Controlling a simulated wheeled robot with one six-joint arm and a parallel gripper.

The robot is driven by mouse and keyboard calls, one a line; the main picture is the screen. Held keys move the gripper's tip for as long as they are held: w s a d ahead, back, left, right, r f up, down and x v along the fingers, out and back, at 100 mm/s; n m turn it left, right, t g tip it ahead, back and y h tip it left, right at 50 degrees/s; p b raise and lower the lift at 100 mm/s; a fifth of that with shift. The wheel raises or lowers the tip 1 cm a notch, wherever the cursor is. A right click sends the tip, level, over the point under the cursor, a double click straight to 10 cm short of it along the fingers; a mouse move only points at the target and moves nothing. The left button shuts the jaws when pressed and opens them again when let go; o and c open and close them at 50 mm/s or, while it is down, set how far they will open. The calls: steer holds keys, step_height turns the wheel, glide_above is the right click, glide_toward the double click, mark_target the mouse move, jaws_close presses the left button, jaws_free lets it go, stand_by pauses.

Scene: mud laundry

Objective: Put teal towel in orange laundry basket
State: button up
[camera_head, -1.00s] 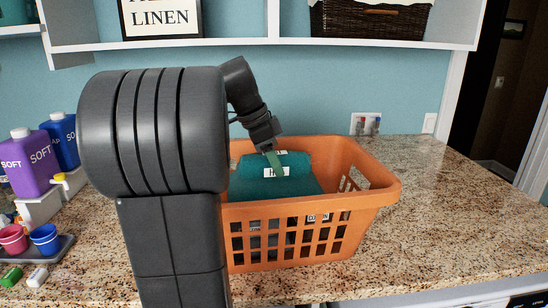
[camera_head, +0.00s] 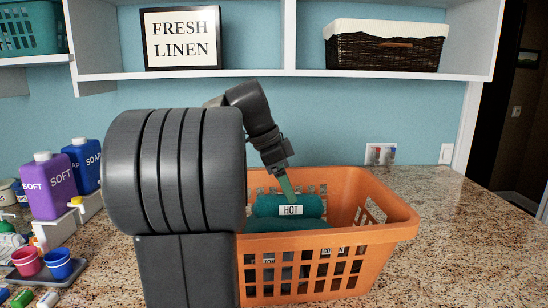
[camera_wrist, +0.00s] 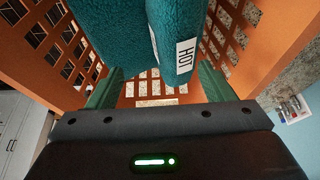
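The teal towel (camera_head: 272,207), rolled and with a white HOT label, lies inside the orange laundry basket (camera_head: 400,232) on top of another teal cloth (camera_head: 285,226). In the wrist view the labelled towel (camera_wrist: 165,30) lies beyond my fingers, beside a larger teal mass (camera_wrist: 108,30). My gripper (camera_head: 288,188) points down into the basket above the towel. The wrist view shows its two green fingers (camera_wrist: 158,86) spread wide apart, with a gap to the towel, so it is open. Lower contents show only through the basket's slots.
The basket stands on a granite counter (camera_head: 465,225), clear to its right. Purple (camera_head: 48,188) and blue (camera_head: 84,165) soap bottles and a tray with red (camera_head: 27,262) and blue (camera_head: 58,265) cups are at left. A white shelf (camera_head: 270,73) with a wicker basket (camera_head: 385,52) hangs above.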

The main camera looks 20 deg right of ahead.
steer(key=v, duration=1.1)
steer(key=shift+r, duration=0.2)
steer(key=shift+a, duration=0.1)
steer(key=x, duration=0.6)
steer(key=p+x, duration=0.1)
steer(key=x, duration=0.6)
steer(key=shift+d+r, duration=0.1)
steer(key=shift+d, duration=0.15)
steer(key=shift+s+r+p, duration=0.1)
steer(key=shift+r+p, duration=0.2)
steer(key=shift+p, duration=0.05)
